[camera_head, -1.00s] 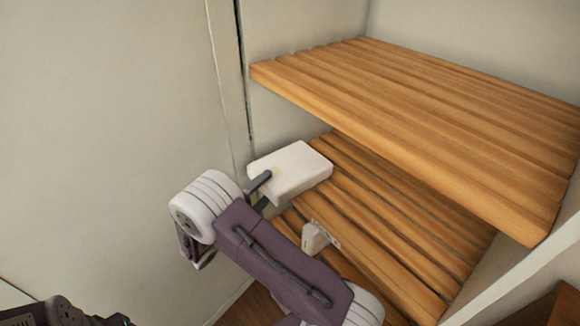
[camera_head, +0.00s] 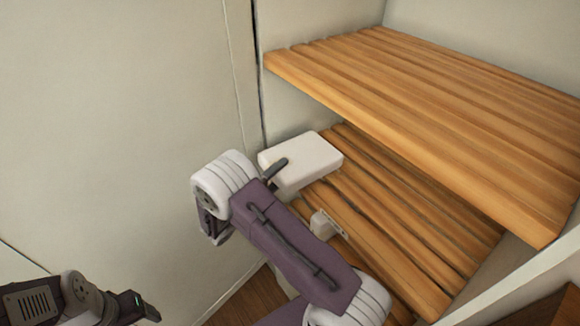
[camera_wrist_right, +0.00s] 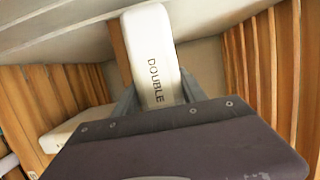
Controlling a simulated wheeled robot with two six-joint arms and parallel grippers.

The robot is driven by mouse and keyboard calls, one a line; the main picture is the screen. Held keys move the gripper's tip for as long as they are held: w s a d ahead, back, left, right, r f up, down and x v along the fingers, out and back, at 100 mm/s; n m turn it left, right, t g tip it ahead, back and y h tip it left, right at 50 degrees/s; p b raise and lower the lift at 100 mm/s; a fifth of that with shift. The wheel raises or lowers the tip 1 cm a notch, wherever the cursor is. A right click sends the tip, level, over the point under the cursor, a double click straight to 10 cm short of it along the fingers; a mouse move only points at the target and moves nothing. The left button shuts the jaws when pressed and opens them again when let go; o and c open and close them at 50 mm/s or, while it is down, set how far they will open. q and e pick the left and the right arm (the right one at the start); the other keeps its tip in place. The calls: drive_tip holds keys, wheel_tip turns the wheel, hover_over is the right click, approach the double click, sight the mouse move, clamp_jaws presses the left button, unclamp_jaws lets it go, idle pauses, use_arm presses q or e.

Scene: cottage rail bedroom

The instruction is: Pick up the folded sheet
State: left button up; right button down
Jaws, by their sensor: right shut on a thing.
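The folded sheet (camera_head: 312,160) is a thick white block with rounded edges, just above or on the left end of the lower slatted shelf; I cannot tell whether it touches the slats. My right gripper (camera_head: 276,178) is shut on its near left end, with one dark finger across its top. In the right wrist view the sheet (camera_wrist_right: 150,45) sticks out between the fingers and bears the word DOUBLE. Its gripped end is hidden behind the gripper body. Part of my left arm shows at the lower left of the head view, but its fingertips do not.
A wooden upper shelf (camera_head: 420,105) hangs over the lower shelf (camera_head: 400,215). A pale wall (camera_head: 130,130) stands close on the left.

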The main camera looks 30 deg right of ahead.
drive_tip(key=shift+r, duration=0.7)
wheel_tip(320, 180, up, 3)
drive_tip(key=shift+f+b, duration=0.2)
drive_tip(key=shift+b, duration=0.4)
drive_tip(key=s+d+r+b, duration=0.1)
drive_tip(key=s+d+r, duration=0.2)
drive_tip(key=s+r, duration=0.4)
drive_tip(key=s, duration=0.4)
drive_tip(key=shift+s, duration=0.15)
drive_tip(key=shift+d, duration=0.1)
